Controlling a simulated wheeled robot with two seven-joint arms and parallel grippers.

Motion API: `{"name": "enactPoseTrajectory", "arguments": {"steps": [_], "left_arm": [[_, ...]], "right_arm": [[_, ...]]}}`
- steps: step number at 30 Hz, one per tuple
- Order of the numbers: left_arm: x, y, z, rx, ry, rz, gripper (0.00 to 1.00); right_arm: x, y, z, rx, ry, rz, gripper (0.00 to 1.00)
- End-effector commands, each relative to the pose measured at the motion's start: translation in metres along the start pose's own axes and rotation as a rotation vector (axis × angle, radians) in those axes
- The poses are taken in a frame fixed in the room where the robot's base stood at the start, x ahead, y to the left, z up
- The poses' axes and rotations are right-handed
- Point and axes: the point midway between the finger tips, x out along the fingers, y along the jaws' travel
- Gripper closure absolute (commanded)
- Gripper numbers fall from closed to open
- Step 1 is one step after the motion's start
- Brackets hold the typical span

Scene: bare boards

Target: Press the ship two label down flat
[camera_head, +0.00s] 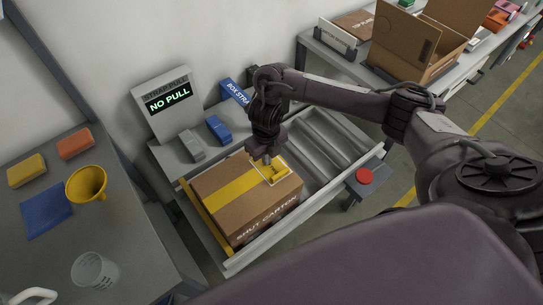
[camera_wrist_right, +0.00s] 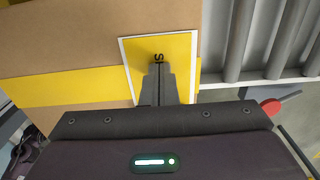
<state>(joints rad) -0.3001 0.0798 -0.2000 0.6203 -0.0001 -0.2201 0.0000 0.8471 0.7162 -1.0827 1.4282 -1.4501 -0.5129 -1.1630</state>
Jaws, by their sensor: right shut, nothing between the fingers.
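The label (camera_head: 272,172) is yellow with a white border and lies on top of the brown shut carton (camera_head: 222,192), over the end of its yellow tape strip. In the right wrist view the label (camera_wrist_right: 180,46) shows a dark letter partly covered by my fingers. My right gripper (camera_head: 267,160) is shut and empty, with its fingertips (camera_wrist_right: 158,66) over the middle of the label. I cannot tell whether they touch it. Part of the label is hidden behind the fingers. My left gripper is in neither view.
Rollers (camera_head: 325,140) lie right of the carton, with a red button (camera_head: 364,176) beside them. A "NO PULL" display (camera_head: 167,97) stands behind. A grey table (camera_head: 130,235) at left holds a yellow funnel (camera_head: 88,182). An open box (camera_head: 415,45) stands at the back right.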

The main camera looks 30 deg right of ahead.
Motion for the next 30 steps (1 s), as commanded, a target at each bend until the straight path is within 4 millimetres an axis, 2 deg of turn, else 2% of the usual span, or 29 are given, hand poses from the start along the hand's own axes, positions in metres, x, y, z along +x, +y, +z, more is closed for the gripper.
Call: {"name": "enactPoseTrajectory", "arguments": {"steps": [16,30], "left_arm": [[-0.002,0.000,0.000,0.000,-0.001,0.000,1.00],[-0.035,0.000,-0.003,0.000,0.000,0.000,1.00]], "right_arm": [[0.002,0.001,-0.004,-0.003,0.011,0.001,1.00],[-0.039,0.000,-0.002,-0.001,0.004,0.000,1.00]]}}
